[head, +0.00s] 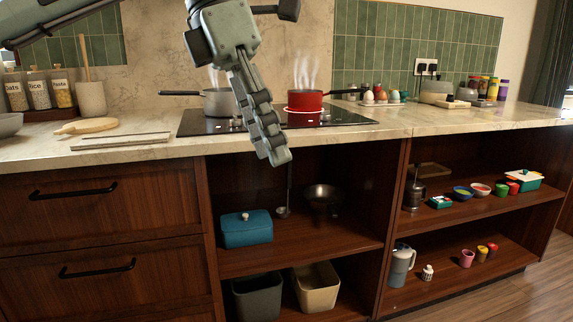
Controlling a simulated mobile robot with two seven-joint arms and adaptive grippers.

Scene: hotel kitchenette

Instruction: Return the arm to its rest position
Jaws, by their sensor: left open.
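My left gripper (264,122) hangs in the upper middle of the head view, in front of the counter's front edge. Its fingers point down and slightly right, seen nearly edge-on. It is open, and nothing shows between the fingers. It covers part of the hob and the right side of the grey pot (217,102). Part of my left arm crosses the upper left corner. My right gripper is not in view.
A steaming red pan (305,100) stands on the black hob (345,116). Open shelves below hold a blue box (246,229), bins (316,287) and a pitcher (401,265).

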